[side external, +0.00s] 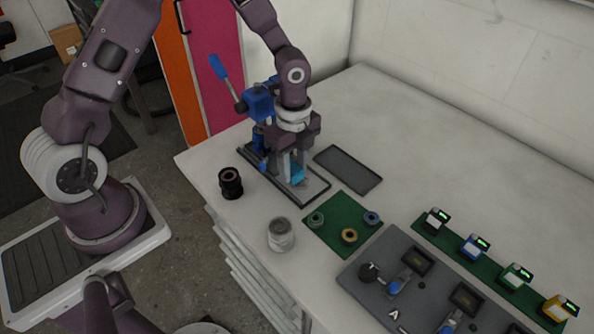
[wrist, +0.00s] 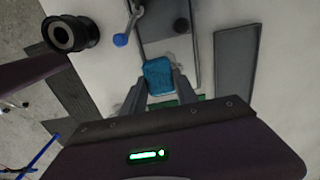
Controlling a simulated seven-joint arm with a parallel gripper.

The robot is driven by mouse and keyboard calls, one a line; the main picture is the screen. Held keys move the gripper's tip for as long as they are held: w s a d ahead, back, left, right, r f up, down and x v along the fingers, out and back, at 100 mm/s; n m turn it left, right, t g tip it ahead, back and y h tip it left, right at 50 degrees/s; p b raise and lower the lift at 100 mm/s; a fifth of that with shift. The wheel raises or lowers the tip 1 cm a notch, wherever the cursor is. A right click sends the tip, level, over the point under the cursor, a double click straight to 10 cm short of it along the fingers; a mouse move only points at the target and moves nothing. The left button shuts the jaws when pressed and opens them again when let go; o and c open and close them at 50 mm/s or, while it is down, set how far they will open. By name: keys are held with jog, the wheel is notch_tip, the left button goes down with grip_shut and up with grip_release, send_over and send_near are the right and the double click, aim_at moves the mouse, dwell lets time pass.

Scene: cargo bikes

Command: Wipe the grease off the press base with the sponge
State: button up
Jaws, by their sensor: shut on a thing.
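The blue sponge (side external: 298,172) is between the fingers of my gripper (side external: 292,174), low over the press base (side external: 317,191). In the wrist view the sponge (wrist: 158,74) sits between both fingertips of my gripper (wrist: 159,82), at the near end of the press base (wrist: 157,48). I cannot tell whether the sponge touches the base. The blue press (side external: 258,103) with its raised lever stands at the back of the base, partly behind my gripper. A dark round patch shows on the base in the wrist view; I cannot tell whether it is grease.
A dark flat tray (side external: 348,169) lies right of the base. A black cylinder (side external: 230,183) and a clear jar (side external: 281,235) stand near the table's front edge. A green mat (side external: 329,237) with small rings lies in front. The table's back right is clear.

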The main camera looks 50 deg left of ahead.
jog(key=shift+w+r, duration=0.1)
jog(key=shift+r, duration=2.45)
jog(key=shift+r, duration=0.3)
notch_tip(320, 180, up, 12)
send_over(212, 167)
notch_tip(212, 167, down, 22)
jog(key=shift+r, duration=0.2)
jog(key=shift+f, duration=0.15)
